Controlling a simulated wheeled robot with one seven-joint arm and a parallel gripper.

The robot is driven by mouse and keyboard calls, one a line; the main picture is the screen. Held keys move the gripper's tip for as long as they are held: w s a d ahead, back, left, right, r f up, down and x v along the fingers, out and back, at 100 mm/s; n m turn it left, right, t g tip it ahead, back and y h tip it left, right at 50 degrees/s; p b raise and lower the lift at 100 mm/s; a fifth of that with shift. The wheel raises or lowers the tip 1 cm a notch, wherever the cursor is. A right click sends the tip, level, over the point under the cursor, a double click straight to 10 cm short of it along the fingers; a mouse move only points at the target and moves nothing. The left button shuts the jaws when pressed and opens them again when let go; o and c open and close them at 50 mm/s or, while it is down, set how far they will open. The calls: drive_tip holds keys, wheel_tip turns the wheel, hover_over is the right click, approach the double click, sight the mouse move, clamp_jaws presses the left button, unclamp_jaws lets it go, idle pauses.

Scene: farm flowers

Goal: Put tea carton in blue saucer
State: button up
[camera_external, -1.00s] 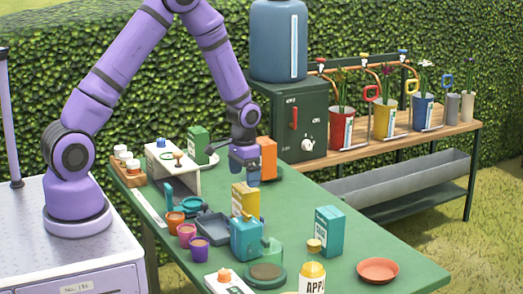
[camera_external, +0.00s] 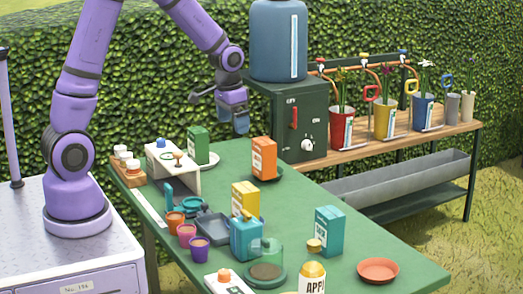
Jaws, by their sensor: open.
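My gripper (camera_external: 236,128) is open and empty, raised above the back of the green table. Below it and to its right, an orange carton (camera_external: 264,155) stands upright on a dark, bluish saucer (camera_external: 277,177). A green carton (camera_external: 197,145) stands on a pale saucer (camera_external: 214,159) to its left. A yellow carton (camera_external: 245,198) stands nearer the middle, and a teal carton (camera_external: 329,230) stands at the right. The labels are too small to read, so I cannot tell which carton is the tea.
A terracotta saucer (camera_external: 378,268) lies empty at the front right of the table (camera_external: 345,205). A teal watering can (camera_external: 246,240), a glass-covered dish (camera_external: 266,270) and small pots (camera_external: 188,234) crowd the front left. A dark green cabinet (camera_external: 296,125) stands behind.

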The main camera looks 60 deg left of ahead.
drive_tip(key=s+d+r+t, duration=0.2)
drive_tip(key=s+r, duration=0.7)
drive_tip(key=s, duration=0.4)
drive_tip(key=s+d+r+t, duration=0.2)
drive_tip(key=s+r, duration=0.7)
drive_tip(key=s, duration=0.5)
drive_tip(key=shift+s+r, duration=0.25)
drive_tip(key=shift+r, duration=0.15)
